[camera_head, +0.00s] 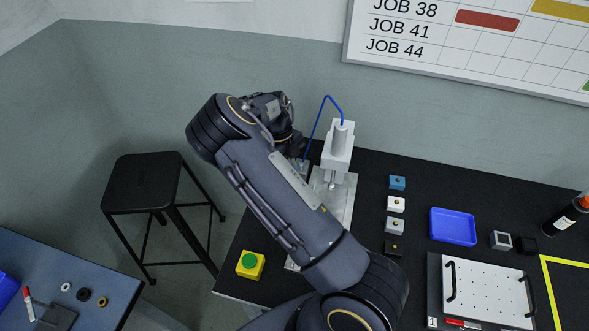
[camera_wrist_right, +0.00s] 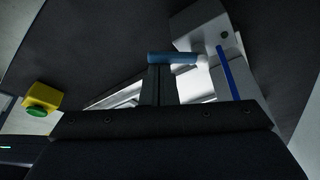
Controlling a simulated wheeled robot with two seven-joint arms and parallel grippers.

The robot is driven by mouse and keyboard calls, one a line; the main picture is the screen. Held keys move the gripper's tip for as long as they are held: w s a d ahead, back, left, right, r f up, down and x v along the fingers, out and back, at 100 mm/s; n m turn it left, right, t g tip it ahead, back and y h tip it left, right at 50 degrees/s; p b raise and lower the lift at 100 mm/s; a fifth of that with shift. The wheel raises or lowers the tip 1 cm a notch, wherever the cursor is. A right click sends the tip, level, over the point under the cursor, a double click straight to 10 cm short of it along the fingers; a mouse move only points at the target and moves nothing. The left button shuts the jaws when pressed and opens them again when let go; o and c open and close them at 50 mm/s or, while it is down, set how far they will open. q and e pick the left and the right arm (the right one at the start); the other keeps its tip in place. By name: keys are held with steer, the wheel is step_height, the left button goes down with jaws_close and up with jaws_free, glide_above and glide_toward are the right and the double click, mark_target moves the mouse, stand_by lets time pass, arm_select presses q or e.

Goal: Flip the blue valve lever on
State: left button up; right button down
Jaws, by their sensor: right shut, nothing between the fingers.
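The blue valve lever (camera_wrist_right: 172,57) shows in the right wrist view as a short blue bar lying crosswise, its right end at a pale metal fitting. My right gripper (camera_wrist_right: 159,70) is shut and empty, its dark fingertips right at the lever's left part; I cannot tell whether they touch it. In the head view my right arm reaches over the bench to the left of the white gantry screwdriver (camera_head: 339,148), and hides the lever and most of the gripper. A blue hose (camera_head: 315,123) arcs from the gantry top down behind the arm. My left gripper is not in view.
A yellow box with a green button (camera_head: 250,262) stands at the bench's left front. Several small blocks, a blue tray (camera_head: 453,226) and a white perforated plate (camera_head: 487,290) lie to the right. A black stool (camera_head: 142,183) stands left of the bench.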

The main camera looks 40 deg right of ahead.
steer(key=shift+w+d+b, duration=0.1)
steer(key=shift+w+b, duration=0.3)
steer(key=shift+w, duration=0.85)
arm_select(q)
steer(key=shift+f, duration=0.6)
arm_select(e)
steer(key=shift+w+d, duration=0.2)
steer(key=shift+w, duration=0.2)
steer(key=shift+w+d+r, duration=0.1)
steer(key=shift+w+d, duration=0.05)
steer(key=shift+w, duration=0.05)
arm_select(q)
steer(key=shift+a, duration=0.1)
